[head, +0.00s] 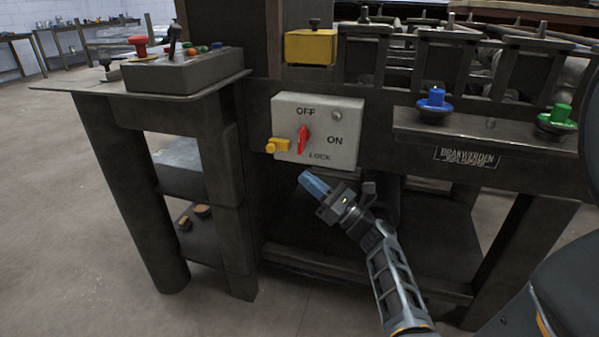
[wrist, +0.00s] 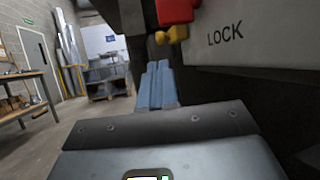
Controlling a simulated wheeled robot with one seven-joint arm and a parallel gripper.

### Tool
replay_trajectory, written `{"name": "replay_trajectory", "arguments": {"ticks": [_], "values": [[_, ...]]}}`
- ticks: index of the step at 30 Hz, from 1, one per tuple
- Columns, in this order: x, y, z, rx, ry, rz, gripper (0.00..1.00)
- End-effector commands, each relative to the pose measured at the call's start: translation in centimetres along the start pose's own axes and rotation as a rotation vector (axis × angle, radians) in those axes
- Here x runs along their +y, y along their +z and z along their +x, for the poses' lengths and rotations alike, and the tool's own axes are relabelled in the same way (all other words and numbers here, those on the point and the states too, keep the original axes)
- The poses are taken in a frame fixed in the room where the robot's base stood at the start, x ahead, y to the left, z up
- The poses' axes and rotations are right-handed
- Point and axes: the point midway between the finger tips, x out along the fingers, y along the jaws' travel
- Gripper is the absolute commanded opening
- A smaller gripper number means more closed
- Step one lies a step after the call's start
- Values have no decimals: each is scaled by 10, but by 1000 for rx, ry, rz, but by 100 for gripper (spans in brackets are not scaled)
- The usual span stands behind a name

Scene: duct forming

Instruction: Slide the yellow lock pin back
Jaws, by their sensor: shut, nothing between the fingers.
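The yellow lock pin (head: 277,146) sticks out from the left side of a grey switch box (head: 345,130) marked OFF, ON and LOCK. A red switch handle (head: 303,140) stands upright on the box front, to the right of the pin. My gripper (head: 308,178) has blue fingers, which are shut and empty. In the head view it is below and right of the pin, under the box's lower edge, not touching it. In the wrist view the blue fingers (wrist: 158,68) are shut together, with the yellow pin (wrist: 172,35) and the red handle (wrist: 178,10) above them.
The box sits on the front of a dark metal machine. A grey control panel (head: 185,72) with a red button is on the left, and a yellow box (head: 310,47) is above. A blue knob (head: 434,100) and a green knob (head: 558,117) are on the right. Open floor lies left.

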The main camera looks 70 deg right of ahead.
Motion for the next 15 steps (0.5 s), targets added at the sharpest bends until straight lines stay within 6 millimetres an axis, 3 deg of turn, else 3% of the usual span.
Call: {"name": "replay_trajectory", "arguments": {"ticks": [6, 15], "values": [[0, 0, -34, 0, -2, 1, 0], [0, 0, -49, -1, 0, 0, 0]]}}
